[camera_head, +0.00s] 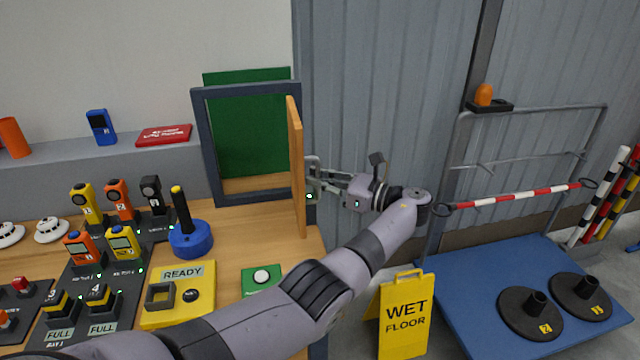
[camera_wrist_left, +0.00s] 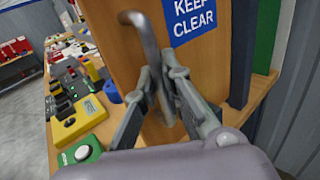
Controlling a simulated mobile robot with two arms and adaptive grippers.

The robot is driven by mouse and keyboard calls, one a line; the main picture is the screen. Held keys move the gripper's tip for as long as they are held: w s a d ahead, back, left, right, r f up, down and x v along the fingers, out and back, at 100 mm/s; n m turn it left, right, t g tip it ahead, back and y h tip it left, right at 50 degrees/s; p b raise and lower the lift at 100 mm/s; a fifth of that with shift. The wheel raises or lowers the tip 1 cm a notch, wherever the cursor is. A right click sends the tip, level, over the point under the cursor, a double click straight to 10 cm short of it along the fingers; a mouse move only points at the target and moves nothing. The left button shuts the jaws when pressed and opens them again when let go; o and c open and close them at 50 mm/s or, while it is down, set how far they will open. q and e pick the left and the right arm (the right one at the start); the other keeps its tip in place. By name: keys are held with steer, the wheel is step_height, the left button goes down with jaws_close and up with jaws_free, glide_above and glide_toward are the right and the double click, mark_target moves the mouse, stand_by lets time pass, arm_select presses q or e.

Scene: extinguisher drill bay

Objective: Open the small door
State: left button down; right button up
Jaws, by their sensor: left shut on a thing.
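The small door (camera_head: 296,155) is a wooden panel hinged on the right side of a dark frame (camera_head: 208,150) with a green back. It stands swung open, seen nearly edge-on in the head view. In the left wrist view the door (camera_wrist_left: 118,62) carries a blue "KEEP CLEAR" sign (camera_wrist_left: 193,20) and a grey bar handle (camera_wrist_left: 150,45). My left gripper (camera_head: 314,180) is at the door's outer face, right of the frame. In the left wrist view its fingers (camera_wrist_left: 160,88) are closed around the handle's lower part. My right gripper is not in view.
The wooden table holds several handheld devices, a blue-based stick (camera_head: 190,238), a yellow READY box (camera_head: 178,295) and a green button box (camera_head: 262,279). A yellow wet floor sign (camera_head: 406,315) and a blue platform (camera_head: 500,280) stand at the right. Corrugated wall (camera_head: 385,80) lies behind.

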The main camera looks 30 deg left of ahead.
arm_select(q)
steer(key=shift+a, duration=0.1)
steer(key=c, duration=2)
jaws_free()
steer(key=shift+a, duration=0.1)
steer(key=shift+o, duration=0.2)
